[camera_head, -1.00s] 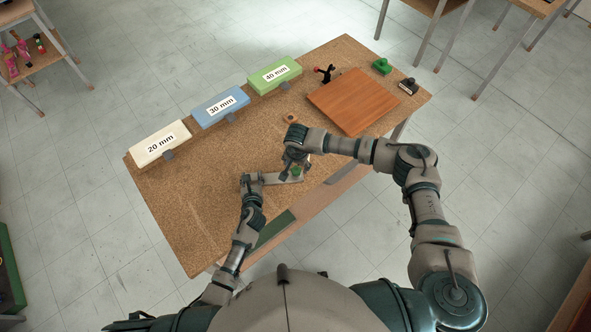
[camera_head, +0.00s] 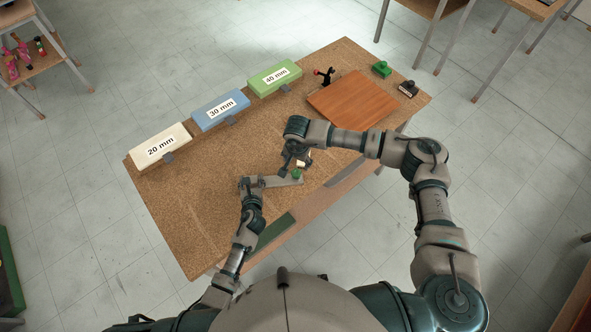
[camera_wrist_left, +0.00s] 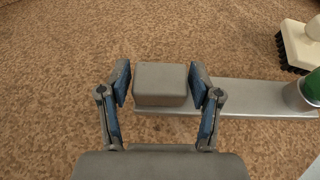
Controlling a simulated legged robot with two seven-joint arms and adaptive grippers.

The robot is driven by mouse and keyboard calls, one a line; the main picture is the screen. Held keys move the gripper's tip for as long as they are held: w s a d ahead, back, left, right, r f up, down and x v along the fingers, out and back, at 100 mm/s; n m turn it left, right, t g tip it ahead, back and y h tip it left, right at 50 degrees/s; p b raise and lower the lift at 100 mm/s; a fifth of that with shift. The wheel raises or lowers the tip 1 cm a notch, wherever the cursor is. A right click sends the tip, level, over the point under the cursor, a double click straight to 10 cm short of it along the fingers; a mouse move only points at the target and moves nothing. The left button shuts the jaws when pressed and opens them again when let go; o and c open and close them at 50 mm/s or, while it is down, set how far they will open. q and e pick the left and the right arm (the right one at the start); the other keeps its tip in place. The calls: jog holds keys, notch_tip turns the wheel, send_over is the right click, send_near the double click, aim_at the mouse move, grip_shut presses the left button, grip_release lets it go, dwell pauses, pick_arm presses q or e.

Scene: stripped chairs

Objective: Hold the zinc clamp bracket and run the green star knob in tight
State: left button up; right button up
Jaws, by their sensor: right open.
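The zinc clamp bracket (camera_head: 275,181) lies near the front edge of the cork-topped table as a flat grey bar with a block at its left end. In the left wrist view the bracket (camera_wrist_left: 245,96) runs off to the right.
A cream piece with black bristles (camera_wrist_left: 301,45) stands behind the knob. Labelled blocks, white (camera_head: 160,146), blue (camera_head: 221,109) and green (camera_head: 274,77), line the back edge. A brown board (camera_head: 352,102) and a green stamp-like piece (camera_head: 381,68) lie right.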

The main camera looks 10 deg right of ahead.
pick_arm(q)
jog(key=shift+o, duration=0.5)
jog(key=v, duration=1.2)
jog(key=shift+f, duration=0.1)
